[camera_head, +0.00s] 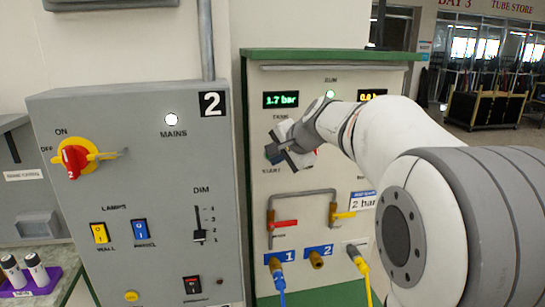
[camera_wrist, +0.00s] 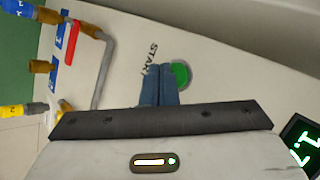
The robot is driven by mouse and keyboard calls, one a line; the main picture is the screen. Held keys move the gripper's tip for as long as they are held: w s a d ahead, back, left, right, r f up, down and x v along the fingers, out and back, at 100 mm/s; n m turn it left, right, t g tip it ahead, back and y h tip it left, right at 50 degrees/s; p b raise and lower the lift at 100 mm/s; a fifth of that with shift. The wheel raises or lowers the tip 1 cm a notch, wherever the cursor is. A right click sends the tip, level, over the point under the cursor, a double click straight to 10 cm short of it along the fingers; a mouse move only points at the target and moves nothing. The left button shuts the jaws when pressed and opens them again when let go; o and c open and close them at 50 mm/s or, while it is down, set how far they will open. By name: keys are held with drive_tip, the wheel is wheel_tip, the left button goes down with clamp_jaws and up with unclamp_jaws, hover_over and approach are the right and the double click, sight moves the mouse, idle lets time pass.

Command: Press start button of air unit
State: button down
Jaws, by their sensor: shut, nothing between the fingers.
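The air unit (camera_head: 300,212) is a cream panel with a green frame, right of a grey control panel. Its green round start button (camera_wrist: 181,74) shows in the wrist view beside the printed word START. My gripper (camera_wrist: 159,68) is shut and empty, its blue fingertips at the button's left side and overlapping its edge in the picture. I cannot tell whether they touch it. In the head view my gripper (camera_head: 273,153) is at the panel, just above the START label, and it hides most of the button.
The tank display (camera_head: 281,100) reads 1.7 bar, and a lamp (camera_head: 330,94) is lit. My arm partly covers an orange display (camera_head: 371,95). Below are a grey pipe with a red-handled valve (camera_head: 285,223) and a yellow-handled valve (camera_head: 343,215). The grey panel (camera_head: 150,190) carries switches.

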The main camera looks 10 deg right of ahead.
drive_tip(key=s+b, duration=0.2)
drive_tip(key=s, duration=0.3)
idle(0.4)
idle(0.4)
drive_tip(key=s+f+n+g+h, duration=0.2)
drive_tip(key=s+f+n, duration=0.3)
drive_tip(key=s+f, duration=0.4)
drive_tip(key=s+f+n+g+h, duration=0.1)
drive_tip(key=s+f+n+g, duration=0.2)
drive_tip(key=s, duration=1.4)
wheel_tip(320, 180, down, 7)
drive_tip(key=n, duration=0.3)
drive_tip(key=shift+s+a+r+g+h, duration=0.15)
drive_tip(key=shift+s+r+g+h, duration=0.05)
drive_tip(key=shift+s+g+h, duration=0.2)
